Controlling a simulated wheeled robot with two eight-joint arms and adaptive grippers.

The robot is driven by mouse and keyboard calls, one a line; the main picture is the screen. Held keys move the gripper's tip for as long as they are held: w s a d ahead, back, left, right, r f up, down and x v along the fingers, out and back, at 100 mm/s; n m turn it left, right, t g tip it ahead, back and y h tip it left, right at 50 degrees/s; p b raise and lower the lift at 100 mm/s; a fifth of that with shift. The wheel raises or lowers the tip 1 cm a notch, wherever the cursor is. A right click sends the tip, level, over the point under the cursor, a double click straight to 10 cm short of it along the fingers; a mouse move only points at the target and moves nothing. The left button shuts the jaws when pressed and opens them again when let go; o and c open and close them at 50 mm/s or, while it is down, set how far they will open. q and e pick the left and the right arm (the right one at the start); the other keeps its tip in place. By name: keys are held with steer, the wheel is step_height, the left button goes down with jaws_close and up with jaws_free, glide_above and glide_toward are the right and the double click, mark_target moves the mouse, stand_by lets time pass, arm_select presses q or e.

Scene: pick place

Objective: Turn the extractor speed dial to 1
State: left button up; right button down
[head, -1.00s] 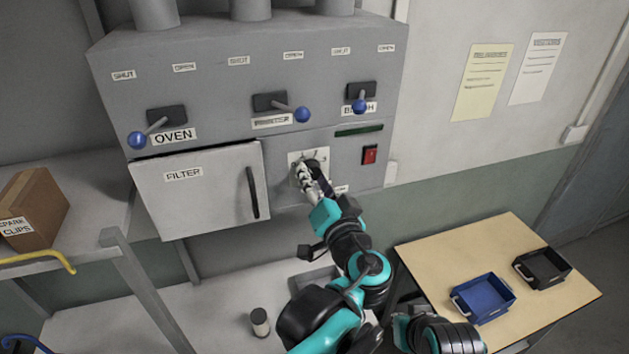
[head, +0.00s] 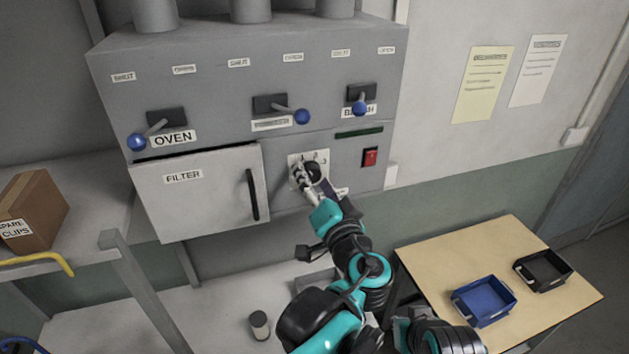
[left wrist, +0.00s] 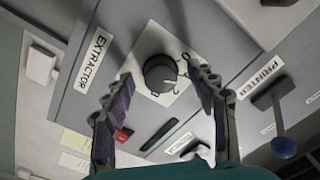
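The extractor speed dial is a round black knob (head: 312,169) on a white numbered plate (head: 294,157) in the panel right of the filter door. In the left wrist view the knob (left wrist: 160,72) shows whole, beside the EXTRACTOR label (left wrist: 93,60). Its mark seems to face the numbered side, but which number it meets is too small to tell. My left gripper (head: 306,180) is at the dial, its fingers partly covering knob and plate. In the left wrist view its fingers (left wrist: 160,79) are spread on either side of the knob, with visible gaps. My right gripper is not in view.
Blue-knobbed levers (head: 302,116) sit above the dial. A red switch (head: 370,157) is to its right and the filter door (head: 200,195) to its left. A wooden table (head: 430,243) with blue (head: 484,300) and black trays (head: 543,269) stands lower right.

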arm_select(q)
steer(key=v, duration=1.2)
steer(key=a+f+g+b, duration=0.2)
steer(key=a+f+b, duration=0.3)
steer(key=f, duration=0.5)
steer(key=a+f+n+g+b, duration=0.1)
steer(key=a+f+g+b, duration=0.2)
steer(key=a+f+b, duration=0.45)
steer(key=a+f+g+b, duration=0.2)
steer(key=a+f, duration=0.2)
steer(key=f, duration=0.7)
steer(key=s+a+f+n+g+h+b, duration=0.1)
steer(key=s+a+f+n+h+b, duration=0.1)
steer(key=f+b, duration=0.6)
steer(key=s+a+f+n+g+h+b, duration=0.1)
steer(key=s+f+b, duration=0.4)
steer(key=f, duration=1.2)
steer(key=a+g+h+b, duration=0.1)
steer(key=a+h+b, duration=0.1)
steer(key=b, duration=0.1)
steer(key=shift+f+n+h+b, duration=0.15)
steer(key=shift+n+h+b, duration=0.15)
steer(key=shift+n, duration=0.1)
